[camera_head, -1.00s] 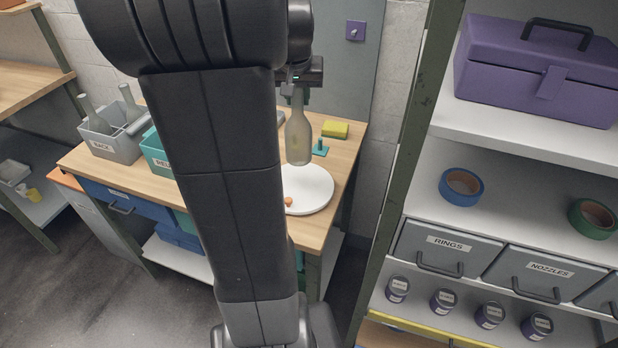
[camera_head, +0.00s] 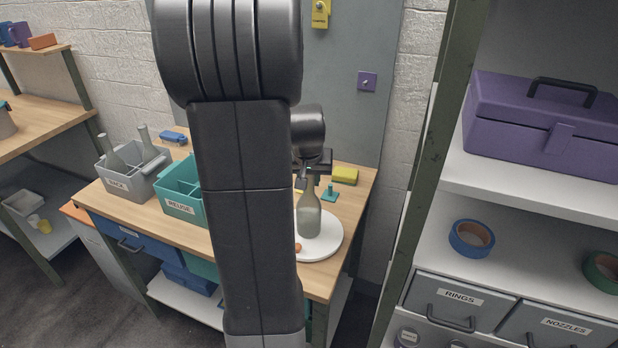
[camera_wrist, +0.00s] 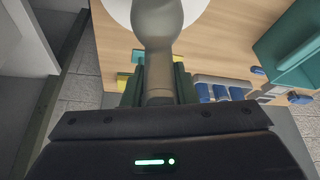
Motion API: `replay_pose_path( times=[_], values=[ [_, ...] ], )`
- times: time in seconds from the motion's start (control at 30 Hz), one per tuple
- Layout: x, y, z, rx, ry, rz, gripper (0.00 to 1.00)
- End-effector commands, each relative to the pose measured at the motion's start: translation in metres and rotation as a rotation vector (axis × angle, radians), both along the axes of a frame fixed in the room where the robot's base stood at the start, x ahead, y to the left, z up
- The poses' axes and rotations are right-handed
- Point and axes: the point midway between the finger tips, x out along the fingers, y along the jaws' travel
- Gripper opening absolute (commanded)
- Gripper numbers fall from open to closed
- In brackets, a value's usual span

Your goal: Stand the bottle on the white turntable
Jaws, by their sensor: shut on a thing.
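The grey-green bottle (camera_head: 310,218) is upright at the white turntable (camera_head: 330,243), with its base in front of the disc's middle. I cannot tell whether the base touches the disc. My gripper (camera_head: 311,176) is shut on the bottle's neck from above. In the wrist view the bottle (camera_wrist: 158,30) runs away from between the fingers (camera_wrist: 158,88), and part of the turntable (camera_wrist: 120,12) shows behind it. My arm hides the turntable's left side in the head view.
A small orange thing (camera_head: 298,247) lies at the turntable's left. A teal thing (camera_head: 331,193) and a yellow block (camera_head: 345,175) stand behind it. The teal REUSE bin (camera_head: 181,207) and grey RACK bin (camera_head: 118,184) with bottles are left. A shelf post (camera_head: 418,170) rises at right.

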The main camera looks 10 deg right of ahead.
Motion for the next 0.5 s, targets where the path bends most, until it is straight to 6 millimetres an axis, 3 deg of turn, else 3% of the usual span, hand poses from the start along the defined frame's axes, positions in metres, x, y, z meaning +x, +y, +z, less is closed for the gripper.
replay_pose_path(
  times=[0.1,0.13,0.2,0.5],
  values=[
    [0.0004,-0.0001,-0.0041,0.000,-0.001,0.000,0.00],
    [0.0001,0.0000,-0.0029,0.000,0.000,0.000,0.31],
    [0.0001,0.0000,-0.0026,0.000,0.000,0.000,0.45],
    [0.0001,0.0000,-0.0017,0.000,0.000,0.000,0.47]
  ],
)
